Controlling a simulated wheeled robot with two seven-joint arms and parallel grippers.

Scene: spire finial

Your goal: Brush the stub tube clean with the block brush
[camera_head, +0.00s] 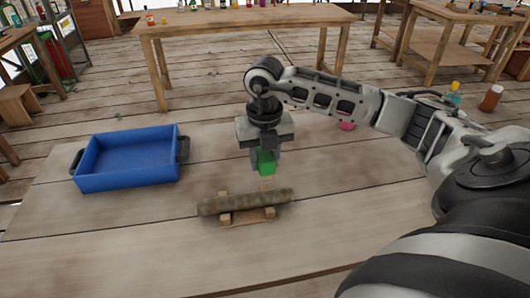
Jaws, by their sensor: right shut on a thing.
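The stub tube (245,202) is a dull brown-grey cylinder. It lies level on a small wooden cradle (248,217) on the table in front of me. My right gripper (266,158) points down just behind and above the tube. It is shut on a green block (267,167), which looks like the block brush. The brush's lower part is pale and hard to make out, so I cannot tell whether it touches the tube. My left gripper is not in view.
A blue tray (128,188) with dark handles stands on the left of the table (370,215). A pink object (346,126) lies behind my right arm. A bottle (453,93) and an orange-brown jar (491,98) stand at the far right. The table front is clear.

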